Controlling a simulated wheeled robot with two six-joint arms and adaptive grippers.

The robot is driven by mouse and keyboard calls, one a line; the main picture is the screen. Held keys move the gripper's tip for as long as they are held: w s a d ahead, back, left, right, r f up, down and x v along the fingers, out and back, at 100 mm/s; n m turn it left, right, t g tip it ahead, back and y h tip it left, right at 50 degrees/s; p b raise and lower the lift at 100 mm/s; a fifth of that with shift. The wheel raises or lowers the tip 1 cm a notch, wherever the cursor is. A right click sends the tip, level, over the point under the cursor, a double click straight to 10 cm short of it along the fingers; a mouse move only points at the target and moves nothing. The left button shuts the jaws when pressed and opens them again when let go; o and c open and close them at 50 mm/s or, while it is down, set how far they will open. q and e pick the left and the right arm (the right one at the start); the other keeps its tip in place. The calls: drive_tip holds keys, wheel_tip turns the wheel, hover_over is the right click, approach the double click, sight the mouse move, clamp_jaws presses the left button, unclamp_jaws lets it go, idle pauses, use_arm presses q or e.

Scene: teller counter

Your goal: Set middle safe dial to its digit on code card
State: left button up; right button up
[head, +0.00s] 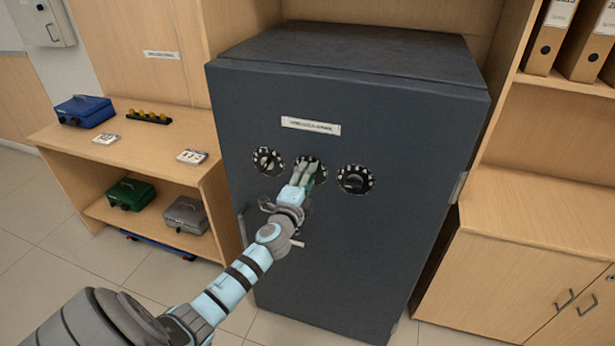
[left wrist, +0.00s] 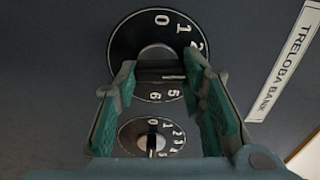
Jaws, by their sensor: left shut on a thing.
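The middle safe dial (head: 322,176) is a black disc with white digits on the dark safe door (head: 380,240). My left gripper (head: 308,166) reaches it from below left and partly covers it. In the left wrist view the dial (left wrist: 135,38) shows 0, 1, 2, 5 and 6, and my left gripper (left wrist: 161,70) is shut on its knob, one teal-padded finger on each side. The right dial (head: 356,179) also shows below it in the left wrist view (left wrist: 132,135). The left dial (head: 267,160) is free. Two small cards lie on the shelf unit, unreadable here. My right gripper is not in view.
A white label (head: 311,125) sits above the dials. A door handle (head: 242,229) is at the safe's left. The wooden shelf unit (head: 160,160) holds a blue cash box (head: 85,110), cards (head: 105,139) (head: 192,156), a green box (head: 130,194) and a grey box (head: 186,214). Cabinets stand right.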

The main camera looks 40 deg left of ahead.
use_arm(q)
drive_tip(key=shift+m, duration=0.5)
drive_tip(key=o, duration=1.1)
drive_tip(key=shift+o, duration=0.2)
drive_tip(key=v, duration=1.2)
drive_tip(key=shift+w, duration=0.15)
